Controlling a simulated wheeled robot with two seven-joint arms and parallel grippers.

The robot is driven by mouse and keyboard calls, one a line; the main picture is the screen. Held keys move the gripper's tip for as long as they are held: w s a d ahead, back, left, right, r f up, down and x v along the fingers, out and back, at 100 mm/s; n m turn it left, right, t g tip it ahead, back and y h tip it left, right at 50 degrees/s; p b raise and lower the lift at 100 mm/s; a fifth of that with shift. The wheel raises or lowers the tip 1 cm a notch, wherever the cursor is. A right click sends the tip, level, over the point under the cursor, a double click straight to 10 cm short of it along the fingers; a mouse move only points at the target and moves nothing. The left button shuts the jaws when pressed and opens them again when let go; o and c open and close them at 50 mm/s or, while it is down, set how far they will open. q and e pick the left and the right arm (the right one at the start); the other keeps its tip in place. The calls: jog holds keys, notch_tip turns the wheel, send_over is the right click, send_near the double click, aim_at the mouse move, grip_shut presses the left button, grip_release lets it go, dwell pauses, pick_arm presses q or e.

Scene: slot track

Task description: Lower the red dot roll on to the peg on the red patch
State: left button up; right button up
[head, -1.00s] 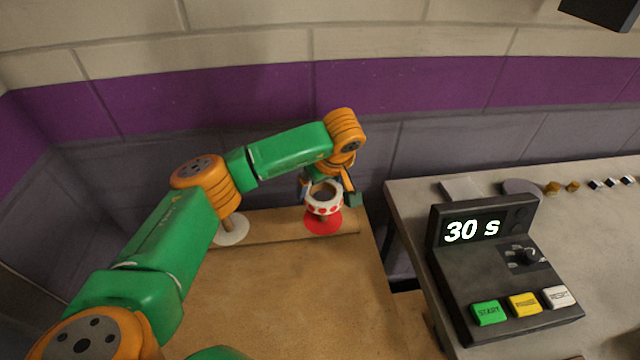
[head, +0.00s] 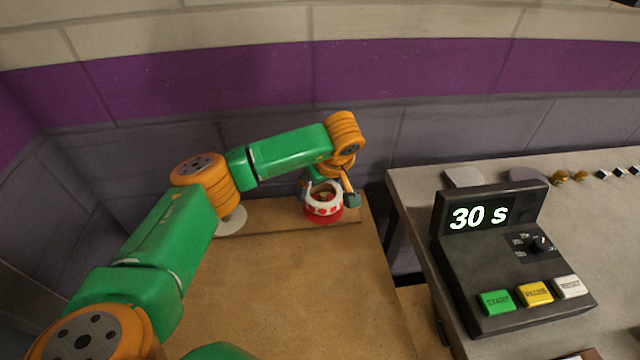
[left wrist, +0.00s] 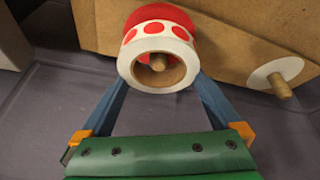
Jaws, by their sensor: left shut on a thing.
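The red dot roll (head: 323,208), white with red dots, is held upright over the red patch (head: 326,219). In the left wrist view the tip of a wooden peg (left wrist: 158,62) shows inside the core of the roll (left wrist: 160,44), so the roll is around the peg. The red patch (left wrist: 165,13) shows behind it. I cannot tell whether the roll touches the patch. My left gripper (head: 328,192) is shut on the roll, with a blue finger on each side of it. My right gripper is not in view.
A white patch (head: 231,222) with a wooden peg (left wrist: 279,86) lies left of the roll on the brown board. The wall is close behind. A grey table with a timer box (head: 505,262) reading 30 s stands at right. The board's front is clear.

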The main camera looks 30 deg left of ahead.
pick_arm(q)
jog(key=shift+f, duration=0.1)
jog(key=shift+f+b, duration=0.65)
jog(key=shift+f, duration=0.15)
jog(key=shift+f+b, duration=0.35)
jog(key=shift+f, duration=0.1)
jog(key=o, duration=1.4)
jog(key=shift+r, duration=0.1)
